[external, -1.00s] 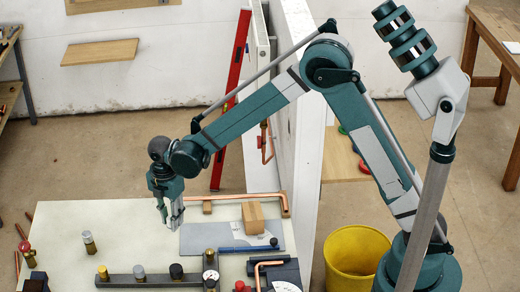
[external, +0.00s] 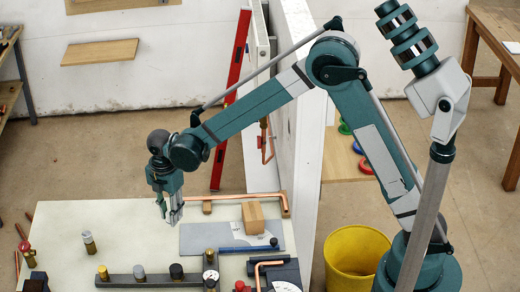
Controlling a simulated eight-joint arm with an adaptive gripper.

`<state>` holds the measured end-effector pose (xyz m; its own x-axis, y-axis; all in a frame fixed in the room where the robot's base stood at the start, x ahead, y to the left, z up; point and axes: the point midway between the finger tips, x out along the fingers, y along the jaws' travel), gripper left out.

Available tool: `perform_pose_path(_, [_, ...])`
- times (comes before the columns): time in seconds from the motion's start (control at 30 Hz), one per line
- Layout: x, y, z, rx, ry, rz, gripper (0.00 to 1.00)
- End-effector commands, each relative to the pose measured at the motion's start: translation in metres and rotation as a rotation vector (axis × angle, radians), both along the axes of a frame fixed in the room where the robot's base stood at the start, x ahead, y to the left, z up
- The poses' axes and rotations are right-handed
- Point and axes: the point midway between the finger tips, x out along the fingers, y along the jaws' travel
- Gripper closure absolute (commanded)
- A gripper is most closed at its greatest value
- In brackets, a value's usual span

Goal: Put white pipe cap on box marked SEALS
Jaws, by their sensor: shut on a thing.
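My gripper (external: 171,218) points down over the pale bench top (external: 60,215), just left of the grey plate. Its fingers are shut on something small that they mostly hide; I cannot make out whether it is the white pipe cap. A pale grey-white cap (external: 139,271) sits on the dark manifold bar (external: 157,281), between a yellow cap (external: 102,271) and a black one (external: 176,271). Another pale cap (external: 87,235) tops a brass fitting further left. I can read no SEALS marking on any box in view.
A white wall panel (external: 302,150) rises at the bench's right. A yellow bucket (external: 356,262) stands beyond it.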

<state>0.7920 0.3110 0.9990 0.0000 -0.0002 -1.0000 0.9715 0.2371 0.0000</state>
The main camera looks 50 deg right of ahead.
Motion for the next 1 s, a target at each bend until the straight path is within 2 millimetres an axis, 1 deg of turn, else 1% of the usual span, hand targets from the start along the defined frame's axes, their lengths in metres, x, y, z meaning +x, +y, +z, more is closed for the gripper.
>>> perform_pose_path(0.17, [0.0, -0.002, 0.001, 0.0, 0.0, -0.001, 0.86])
perform_pose_path(0.27, [-0.002, -0.006, 0.002, 0.0, 0.0, -0.005, 0.86])
perform_pose_path(0.47, [-0.01, -0.027, 0.011, 0.0, 0.0, -0.024, 0.86])
perform_pose_path(0.67, [-0.025, -0.063, 0.025, 0.0, 0.0, -0.055, 0.86])
perform_pose_path(1.0, [-0.063, -0.131, 0.049, 0.0, -0.001, -0.119, 0.86])
